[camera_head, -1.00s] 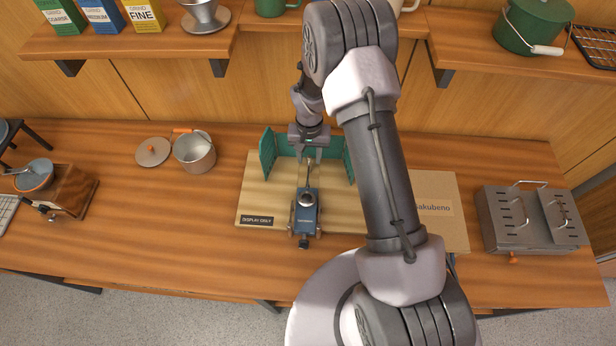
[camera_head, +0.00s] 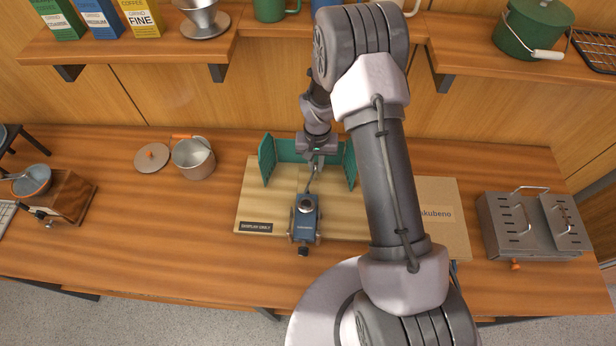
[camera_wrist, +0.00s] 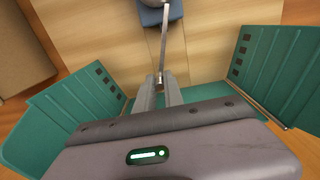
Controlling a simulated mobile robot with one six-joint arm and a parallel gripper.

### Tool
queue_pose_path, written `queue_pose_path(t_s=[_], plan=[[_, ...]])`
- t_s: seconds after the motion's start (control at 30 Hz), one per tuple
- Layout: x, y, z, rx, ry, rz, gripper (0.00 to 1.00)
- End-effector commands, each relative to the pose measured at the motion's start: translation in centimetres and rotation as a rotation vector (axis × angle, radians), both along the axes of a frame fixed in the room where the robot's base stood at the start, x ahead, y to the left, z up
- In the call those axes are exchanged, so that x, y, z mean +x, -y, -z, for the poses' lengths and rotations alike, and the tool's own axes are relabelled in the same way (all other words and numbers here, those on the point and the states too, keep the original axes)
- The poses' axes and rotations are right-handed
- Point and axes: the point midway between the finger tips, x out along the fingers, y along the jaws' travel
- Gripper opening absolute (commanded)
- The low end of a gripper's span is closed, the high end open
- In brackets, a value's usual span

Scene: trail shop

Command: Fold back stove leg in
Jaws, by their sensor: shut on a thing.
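The small blue stove (camera_head: 305,219) with a round burner stands on the light wooden display board (camera_head: 258,206). It shows in part at the top of the wrist view (camera_wrist: 162,12). The back leg (camera_wrist: 163,48) is a thin metal bar reaching from the stove toward my gripper, and it sticks out behind the stove in the head view (camera_head: 310,182). My gripper (camera_wrist: 160,84) is shut on the leg's far end, low over the board. A green folding windscreen (camera_head: 291,149) stands around my gripper at the back and both sides.
A cardboard box (camera_head: 440,212) lies right of the board, with a metal grill box (camera_head: 533,222) farther right. A pot (camera_head: 194,158) and its lid (camera_head: 152,157) stand left. A shelf (camera_head: 130,47) overhangs the back.

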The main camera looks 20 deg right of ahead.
Motion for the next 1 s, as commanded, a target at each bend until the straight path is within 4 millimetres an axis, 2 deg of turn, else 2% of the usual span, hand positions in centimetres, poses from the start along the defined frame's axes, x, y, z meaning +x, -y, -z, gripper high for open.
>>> queue_pose_path(t_s=[0.33,0.6,1.0], plan=[[-0.2,0.2,0.0,0.0,-0.001,0.0,0.0],[-1.6,1.6,0.1,0.0,-0.003,0.0,0.0],[-2.1,1.8,0.1,0.001,-0.003,0.0,0.0]])
